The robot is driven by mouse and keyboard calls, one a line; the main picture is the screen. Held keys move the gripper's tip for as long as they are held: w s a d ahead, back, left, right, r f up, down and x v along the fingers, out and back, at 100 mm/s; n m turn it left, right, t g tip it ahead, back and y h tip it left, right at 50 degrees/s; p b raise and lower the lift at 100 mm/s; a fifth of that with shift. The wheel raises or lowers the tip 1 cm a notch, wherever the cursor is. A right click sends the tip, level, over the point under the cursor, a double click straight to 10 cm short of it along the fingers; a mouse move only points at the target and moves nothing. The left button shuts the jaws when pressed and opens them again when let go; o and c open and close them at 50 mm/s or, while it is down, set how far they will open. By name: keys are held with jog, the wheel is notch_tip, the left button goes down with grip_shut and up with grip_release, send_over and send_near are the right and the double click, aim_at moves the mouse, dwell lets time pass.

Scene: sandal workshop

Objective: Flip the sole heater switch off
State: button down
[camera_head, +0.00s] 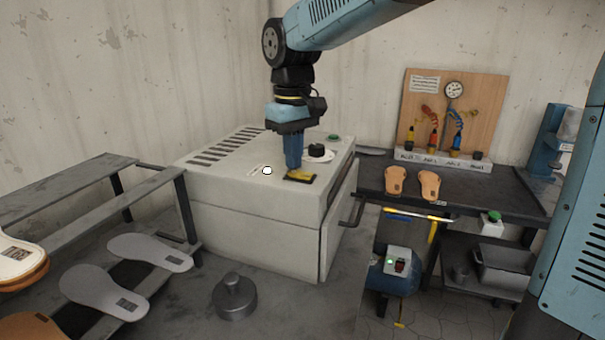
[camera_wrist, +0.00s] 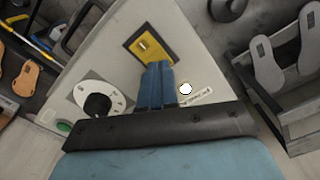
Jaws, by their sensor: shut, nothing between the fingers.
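The sole heater (camera_head: 255,215) is a pale box with vent slots on its top, in the middle of the head view. Its switch sits on a yellow plate (camera_head: 304,178) on the top near the front edge. In the wrist view the yellow plate (camera_wrist: 134,43) has a dark border and a small lever (camera_wrist: 143,46). My gripper (camera_head: 293,166) is shut and empty, pointing down right beside the plate. In the wrist view the blue fingers (camera_wrist: 158,68) overlap the plate's lower edge. I cannot tell whether they touch the lever.
A black dial (camera_head: 316,151), a green button (camera_head: 333,137) and a white round lamp (camera_head: 267,171) are on the heater top. Soles (camera_head: 104,292) lie on the left rack.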

aim_at(295, 172)
jog(key=shift+f, duration=0.6)
dwell(0.4)
jog(key=shift+r, duration=3.5)
jog(key=shift+d, duration=0.1)
jog(key=s+d+f+m+t, duration=0.2)
jog(key=s+d, duration=0.3)
jog(key=d, duration=0.3)
jog(key=s+d+f+m+t, duration=0.1)
jog(key=s+d+f+m, duration=0.1)
jog(key=s+d, duration=0.3)
jog(key=s+d+f+m+t, duration=0.2)
jog(key=s+d+f+m, duration=0.1)
jog(key=d, duration=1)
jog(key=shift+s+d+m+t, duration=0.15)
jog(key=shift+s+m+t, duration=0.15)
jog(key=shift+s+m, duration=0.5)
jog(key=shift+s, duration=0.15)
